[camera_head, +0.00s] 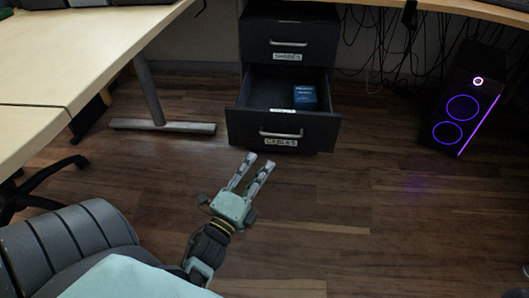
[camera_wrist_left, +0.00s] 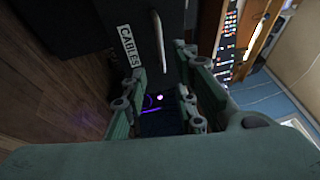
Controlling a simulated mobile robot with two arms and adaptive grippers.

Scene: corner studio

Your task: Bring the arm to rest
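My left gripper (camera_head: 257,170) shows in the head view in front of a dark drawer cabinet, low over the wooden floor. Its two fingers are parted and nothing is between them. In the left wrist view the fingers (camera_wrist_left: 160,85) are also apart, near the drawer front with the CABLES label (camera_wrist_left: 130,47). The lower drawer (camera_head: 284,125) is pulled out, and a blue box (camera_head: 305,97) lies inside it at the right. The upper drawer (camera_head: 289,38), labelled SHADES, is shut. My right gripper is not in view.
A black computer tower (camera_head: 468,108) with purple lights stands at the right, with hanging cables (camera_head: 405,50) behind. A light desk (camera_head: 90,50) and its metal leg (camera_head: 150,95) are at the left, with a chair base (camera_head: 35,188) below. The floor (camera_head: 370,215) at the right is clear.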

